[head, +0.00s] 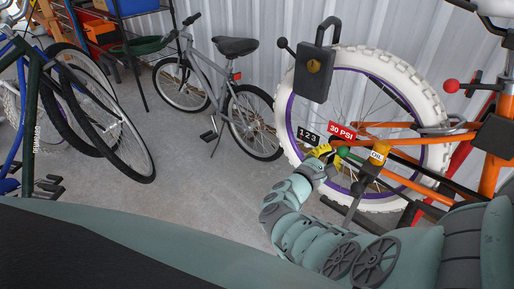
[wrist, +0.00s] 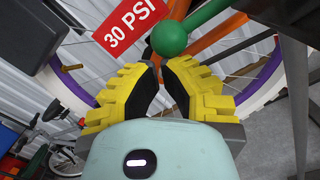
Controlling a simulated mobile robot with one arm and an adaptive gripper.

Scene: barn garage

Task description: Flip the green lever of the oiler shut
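The oiler (head: 378,155) is a small yellow body with a label, among the orange tubes at the right of the head view. Its green lever ends in a round green ball (head: 343,151) left of the yellow body. In the wrist view the green ball (wrist: 169,38) shows just beyond my fingertips, with its green rod running to the upper right. My gripper (wrist: 160,63) has yellow fingers with dark pads, their tips nearly together with nothing between them. In the head view my gripper (head: 321,150) is just left of the ball. Contact with the ball cannot be told.
A red "30 PSI" sign (head: 341,131) and a dark "123" plate (head: 308,135) are close by. A white-tyred wheel (head: 432,95) stands behind, with a hanging padlock-like box (head: 314,75) above. Bicycles (head: 232,100) stand left; the floor (head: 190,170) between is clear.

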